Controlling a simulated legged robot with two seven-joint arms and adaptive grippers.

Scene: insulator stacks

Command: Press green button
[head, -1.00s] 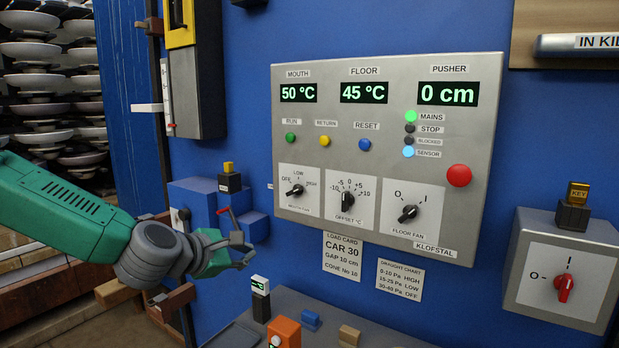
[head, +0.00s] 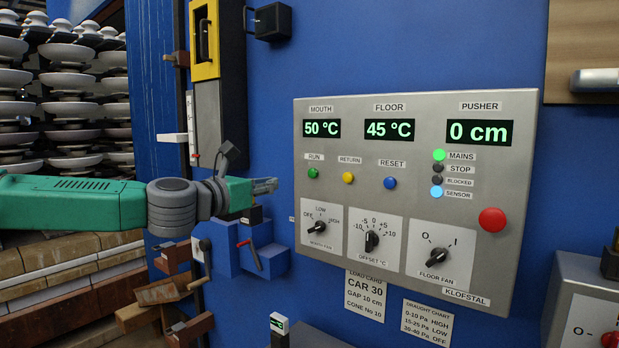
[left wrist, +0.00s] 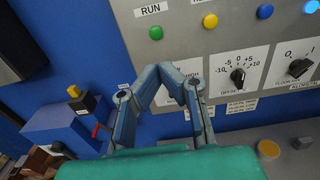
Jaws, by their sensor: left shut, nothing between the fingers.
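The green button (head: 313,173) sits under the RUN label on the grey control panel (head: 420,110), left of the yellow button (head: 348,178) and the blue button (head: 390,183). In the left wrist view the green button (left wrist: 155,33) is at the top, beyond the fingers. My left gripper (head: 273,185) is shut and empty, left of the panel's edge and a little below and left of the green button. In the left wrist view its fingertips (left wrist: 170,72) meet below the green button and do not appear to touch it. My right gripper is not in view.
A red button (head: 492,220) and several rotary knobs, such as the floor fan knob (head: 438,257), stand out from the panel. Blue blocks (head: 262,262) jut from the wall below my left gripper. A yellow-framed box (head: 205,40) hangs above my left arm.

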